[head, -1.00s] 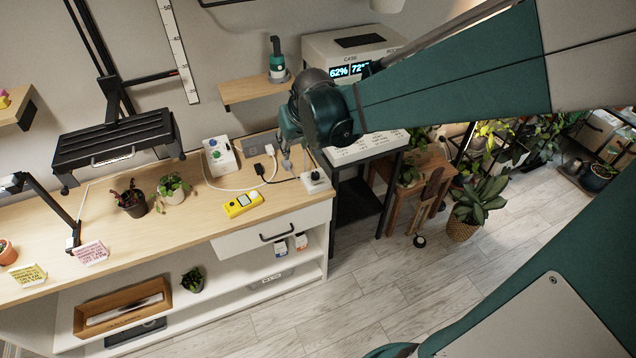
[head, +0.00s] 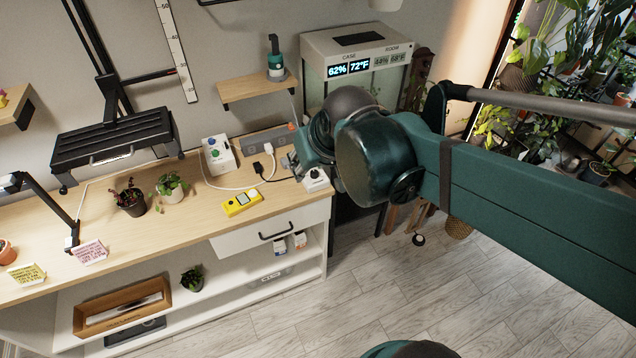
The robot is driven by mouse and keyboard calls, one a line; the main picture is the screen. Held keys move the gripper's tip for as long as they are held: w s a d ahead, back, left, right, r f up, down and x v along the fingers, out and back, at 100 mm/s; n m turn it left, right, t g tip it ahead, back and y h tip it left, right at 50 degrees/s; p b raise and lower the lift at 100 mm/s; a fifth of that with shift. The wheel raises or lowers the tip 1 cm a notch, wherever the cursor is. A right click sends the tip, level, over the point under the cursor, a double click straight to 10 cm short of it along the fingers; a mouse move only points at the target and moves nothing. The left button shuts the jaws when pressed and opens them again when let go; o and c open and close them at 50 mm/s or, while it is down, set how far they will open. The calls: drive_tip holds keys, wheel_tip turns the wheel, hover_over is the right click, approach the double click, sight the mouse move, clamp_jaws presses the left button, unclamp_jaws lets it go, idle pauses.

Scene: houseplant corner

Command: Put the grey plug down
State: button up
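My gripper (head: 291,163) is at the right end of the wooden bench top, just left of a small white box with a dark knob. It is small here and partly hidden by my own wrist. I cannot tell whether its fingers are open or shut, or whether the grey plug is between them. I cannot make out the grey plug for certain. A grey power strip (head: 256,140) lies at the back of the bench, behind and left of my gripper. A white plug (head: 268,148) and a black plug (head: 258,168) with cords are near its front.
The knobbed white box (head: 316,182) stands at the bench's right corner. A yellow meter (head: 242,203) lies in front of the plugs. A white box with coloured knobs (head: 218,156) and two potted plants (head: 172,190) are to the left. Bare bench top (head: 200,225) shows near the front edge.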

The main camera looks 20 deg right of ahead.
drive_tip(key=s, duration=0.8)
drive_tip(key=shift+s+a+t, duration=0.15)
drive_tip(key=shift+a+t, duration=0.15)
